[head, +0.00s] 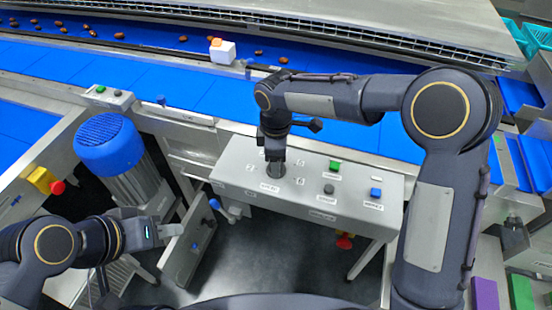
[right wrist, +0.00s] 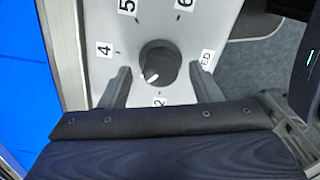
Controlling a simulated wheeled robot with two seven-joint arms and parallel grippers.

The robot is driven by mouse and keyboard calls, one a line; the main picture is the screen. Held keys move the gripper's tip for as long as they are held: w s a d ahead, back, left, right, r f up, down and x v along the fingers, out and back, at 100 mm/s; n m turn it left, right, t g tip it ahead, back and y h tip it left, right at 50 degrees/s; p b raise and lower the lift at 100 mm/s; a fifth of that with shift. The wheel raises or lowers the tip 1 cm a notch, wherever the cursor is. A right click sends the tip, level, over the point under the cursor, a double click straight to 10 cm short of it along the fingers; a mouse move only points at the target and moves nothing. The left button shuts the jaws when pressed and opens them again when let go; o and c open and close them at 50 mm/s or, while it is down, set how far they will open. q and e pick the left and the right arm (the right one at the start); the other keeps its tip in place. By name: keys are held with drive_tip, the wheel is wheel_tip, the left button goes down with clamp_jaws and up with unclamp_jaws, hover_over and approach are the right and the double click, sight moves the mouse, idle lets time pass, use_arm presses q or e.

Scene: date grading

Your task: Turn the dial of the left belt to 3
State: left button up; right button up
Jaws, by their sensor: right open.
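A grey control box (head: 310,205) stands at the centre of the head view. Its dial (right wrist: 160,62) is a dark round knob with a white pointer. In the right wrist view the pointer aims down and slightly left, near the 2. Labels 4, 5, 6 and 2 show around it; I see no 3. My right gripper (right wrist: 119,88) has its fingers apart and empty, one on each side of the knob's lower part. In the head view, the right gripper (head: 273,168) covers most of the dial. My left gripper (head: 168,231) is low at the left, away from the box.
The box also carries a green button (head: 335,166), a dark knob (head: 328,189) and a blue button (head: 376,192). A blue motor (head: 106,145) and a grey panel (head: 188,245) are near the left arm. Blue belts (head: 180,85) with dates run behind.

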wheel_tip(320, 180, up, 7)
drive_tip(key=shift+r, duration=0.1)
idle(0.6)
drive_tip(key=shift+s+d+r, duration=0.1)
drive_tip(key=shift+d+r, duration=0.05)
drive_tip(key=shift+d, duration=0.15)
drive_tip(key=s+d+r+m+t+y, duration=0.1)
drive_tip(key=s+d+r+m, duration=0.3)
drive_tip(key=d, duration=0.4)
drive_tip(key=s+d+r+m+t+y, duration=0.1)
drive_tip(key=s+d+m, duration=0.4)
drive_tip(key=s+d, duration=0.15)
drive_tip(key=s+d+f+m+t+y, duration=0.1)
drive_tip(key=s+d+f+m, duration=0.1)
drive_tip(key=s+m, duration=0.3)
drive_tip(key=s+d+f+m+t, duration=0.2)
drive_tip(key=s+m, duration=0.3)
drive_tip(key=s, duration=0.3)
drive_tip(key=shift+s+d+f+t+y, duration=0.15)
drive_tip(key=shift+d+f+t+y, duration=0.2)
drive_tip(key=shift+d, duration=0.4)
